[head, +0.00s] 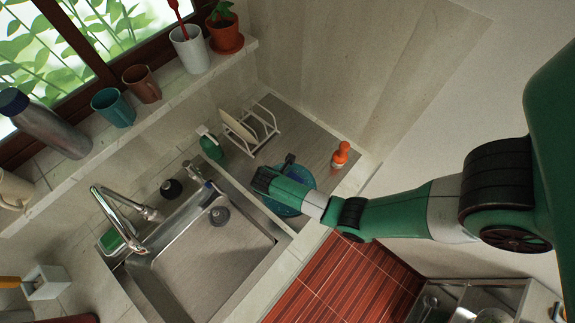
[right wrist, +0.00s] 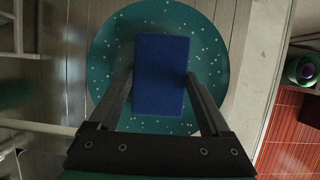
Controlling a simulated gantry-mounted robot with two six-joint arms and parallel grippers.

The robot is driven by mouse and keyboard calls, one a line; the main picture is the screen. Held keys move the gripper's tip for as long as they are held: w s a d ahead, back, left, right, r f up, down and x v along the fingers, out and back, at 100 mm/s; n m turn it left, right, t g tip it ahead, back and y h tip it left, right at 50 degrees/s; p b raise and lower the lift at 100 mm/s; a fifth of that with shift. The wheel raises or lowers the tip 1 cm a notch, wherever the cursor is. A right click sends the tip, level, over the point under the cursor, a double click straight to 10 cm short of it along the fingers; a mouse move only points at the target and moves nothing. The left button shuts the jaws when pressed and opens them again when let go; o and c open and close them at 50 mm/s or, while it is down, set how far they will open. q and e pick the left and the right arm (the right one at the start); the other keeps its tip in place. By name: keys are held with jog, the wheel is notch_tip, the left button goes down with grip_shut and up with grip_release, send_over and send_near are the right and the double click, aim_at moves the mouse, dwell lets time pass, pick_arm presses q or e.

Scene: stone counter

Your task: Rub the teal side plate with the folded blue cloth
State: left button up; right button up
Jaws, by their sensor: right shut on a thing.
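The teal side plate (head: 284,208) lies on the counter to the right of the sink, partly hidden under my right arm in the head view. In the right wrist view the speckled plate (right wrist: 110,60) fills the upper middle. The folded blue cloth (right wrist: 162,75) is a dark blue block over the plate's middle. My right gripper (right wrist: 160,85) is shut on the cloth, with one finger along each side of it. I cannot tell whether the cloth touches the plate. In the head view my right gripper (head: 278,172) is above the plate. My left gripper is not in view.
An orange-topped brush (head: 341,154) stands right of the plate. A white dish rack (head: 258,128) and a green bottle (head: 210,146) stand behind it. The sink (head: 210,255) with its faucet (head: 125,220) lies to the left. Mugs and a plant line the sill.

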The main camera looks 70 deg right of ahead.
jog(key=shift+f, duration=0.3)
